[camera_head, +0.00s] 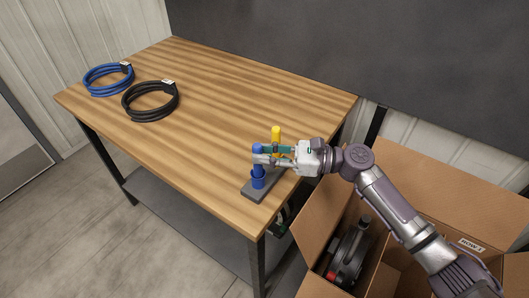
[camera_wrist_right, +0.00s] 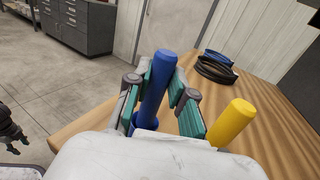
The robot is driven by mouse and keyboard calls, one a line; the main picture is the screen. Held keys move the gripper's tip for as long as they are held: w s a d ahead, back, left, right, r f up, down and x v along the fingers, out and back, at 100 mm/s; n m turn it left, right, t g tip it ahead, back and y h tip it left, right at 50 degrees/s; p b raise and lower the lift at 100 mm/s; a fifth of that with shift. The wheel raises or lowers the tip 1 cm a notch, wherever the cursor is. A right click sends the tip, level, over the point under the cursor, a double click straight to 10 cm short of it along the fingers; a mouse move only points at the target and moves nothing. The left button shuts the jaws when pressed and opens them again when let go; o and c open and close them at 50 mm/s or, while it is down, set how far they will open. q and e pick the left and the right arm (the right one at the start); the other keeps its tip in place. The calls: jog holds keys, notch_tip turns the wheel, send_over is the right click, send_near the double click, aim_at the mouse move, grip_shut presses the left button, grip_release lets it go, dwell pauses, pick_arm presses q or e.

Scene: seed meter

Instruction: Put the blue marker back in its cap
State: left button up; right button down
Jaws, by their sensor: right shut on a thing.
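The blue marker (camera_head: 258,149) stands upright between the fingers of my right gripper (camera_head: 264,158). The gripper is shut on it; the marker also shows between the green-padded fingers (camera_wrist_right: 160,98) in the right wrist view (camera_wrist_right: 160,80). The wider blue cap (camera_head: 257,182) stands in a dark grey holder (camera_head: 256,194) near the table's front corner. The marker's lower end is at the cap, lined up with it; I cannot tell how deep it sits. A dark part of what looks like my left gripper (camera_wrist_right: 10,132) shows at the wrist view's left edge; its fingers are unclear.
A yellow marker (camera_head: 276,134) stands just behind my right gripper, close to its fingers. A blue cable coil (camera_head: 107,78) and a black one (camera_head: 150,101) lie at the table's far left. An open cardboard box (camera_head: 318,222) stands right of the table. The table's middle is clear.

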jog(key=shift+f+b, duration=0.4)
jog(key=shift+f, duration=0.4)
dwell(0.6)
jog(key=c, duration=0.9)
grip_release()
